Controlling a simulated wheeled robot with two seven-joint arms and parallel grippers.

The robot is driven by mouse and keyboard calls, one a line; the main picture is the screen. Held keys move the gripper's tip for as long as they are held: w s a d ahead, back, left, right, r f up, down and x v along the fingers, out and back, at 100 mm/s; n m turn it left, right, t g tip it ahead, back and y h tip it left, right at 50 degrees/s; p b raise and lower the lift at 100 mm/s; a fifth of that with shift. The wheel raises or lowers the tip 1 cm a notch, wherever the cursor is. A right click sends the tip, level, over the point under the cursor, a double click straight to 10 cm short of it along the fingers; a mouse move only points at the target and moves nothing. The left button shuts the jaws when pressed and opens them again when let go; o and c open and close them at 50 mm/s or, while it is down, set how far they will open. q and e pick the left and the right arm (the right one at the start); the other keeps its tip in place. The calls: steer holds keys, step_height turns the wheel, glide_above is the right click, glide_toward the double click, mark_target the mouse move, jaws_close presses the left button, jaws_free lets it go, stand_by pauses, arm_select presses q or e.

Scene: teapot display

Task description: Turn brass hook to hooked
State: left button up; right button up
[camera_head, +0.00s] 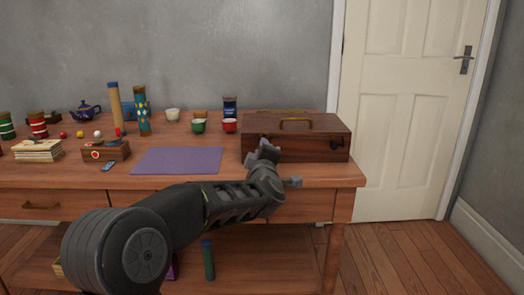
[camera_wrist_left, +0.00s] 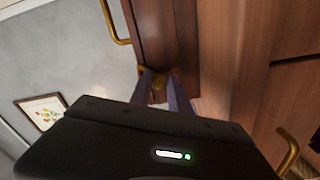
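A dark wooden box (camera_head: 312,147) with a brass lid handle (camera_head: 296,121) stands shut at the right end of the table. It fills the upper middle of the wrist view (camera_wrist_left: 158,30). My right gripper is out of view.
A purple mat (camera_head: 178,160) lies left of the box. A red cup (camera_head: 229,126), a green cup (camera_head: 198,126) and a dark blue tin (camera_head: 230,106) stand close to the box's left. Drawers with brass handles (camera_wrist_left: 288,152) are below the tabletop.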

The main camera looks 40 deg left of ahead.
arm_select(q)
steer(key=o, duration=0.4)
steer(key=shift+c, duration=0.2)
steer(key=p+v, duration=0.1)
steer(key=v, duration=0.6)
steer(key=shift+s+d+p, duration=0.25)
steer(key=shift+s+p, duration=0.05)
